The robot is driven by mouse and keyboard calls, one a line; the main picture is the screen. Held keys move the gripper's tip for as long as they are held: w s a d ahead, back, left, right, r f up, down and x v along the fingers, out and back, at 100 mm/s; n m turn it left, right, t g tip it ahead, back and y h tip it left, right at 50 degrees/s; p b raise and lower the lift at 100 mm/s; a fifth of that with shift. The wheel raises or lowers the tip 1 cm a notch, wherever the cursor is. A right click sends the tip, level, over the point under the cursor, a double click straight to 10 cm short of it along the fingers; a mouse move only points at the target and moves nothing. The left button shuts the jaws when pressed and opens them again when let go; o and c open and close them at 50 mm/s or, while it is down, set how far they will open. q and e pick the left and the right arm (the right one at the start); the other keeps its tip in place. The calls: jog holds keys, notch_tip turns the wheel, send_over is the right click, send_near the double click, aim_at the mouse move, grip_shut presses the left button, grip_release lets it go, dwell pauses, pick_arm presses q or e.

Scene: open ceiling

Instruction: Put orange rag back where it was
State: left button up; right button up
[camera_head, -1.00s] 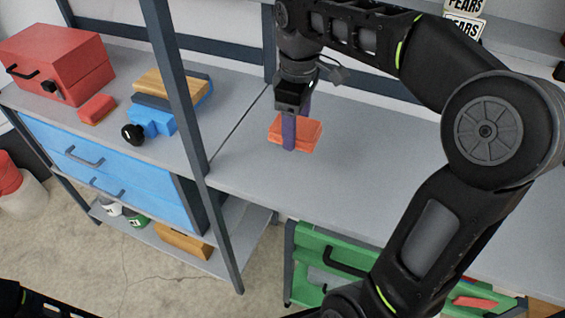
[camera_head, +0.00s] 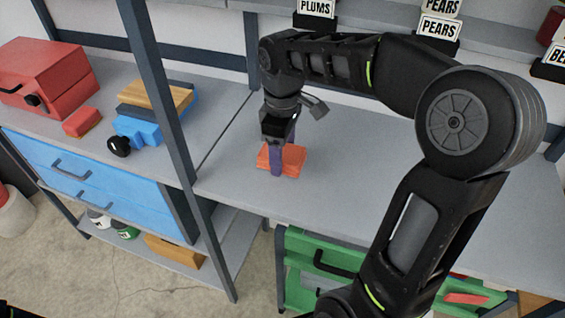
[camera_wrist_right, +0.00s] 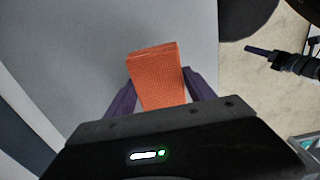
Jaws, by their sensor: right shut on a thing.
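The orange rag (camera_head: 294,160) is a folded, textured block at the grey tabletop (camera_head: 345,185), right of the dark upright post. My right gripper (camera_head: 276,170) reaches down from above with its purple fingers on either side of the rag and is shut on it. In the right wrist view the rag (camera_wrist_right: 157,78) sits between the purple fingers (camera_wrist_right: 160,95), its far end sticking out past them. I cannot tell whether the rag touches the tabletop. My left gripper does not show.
A dark post (camera_head: 160,110) divides the benches. A green drawer unit (camera_head: 300,268) is below. The tabletop right of the rag is clear.

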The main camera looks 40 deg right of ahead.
jog(key=shift+f, duration=1.9)
jog(key=shift+f, duration=0.2)
jog(key=o, duration=1.5)
jog(key=shift+c, duration=0.2)
jog(key=shift+r, duration=0.15)
notch_tip(320, 180, up, 12)
jog(key=shift+r+p, duration=0.1)
jog(key=shift+p, duration=0.65)
jog(key=shift+s, duration=0.1)
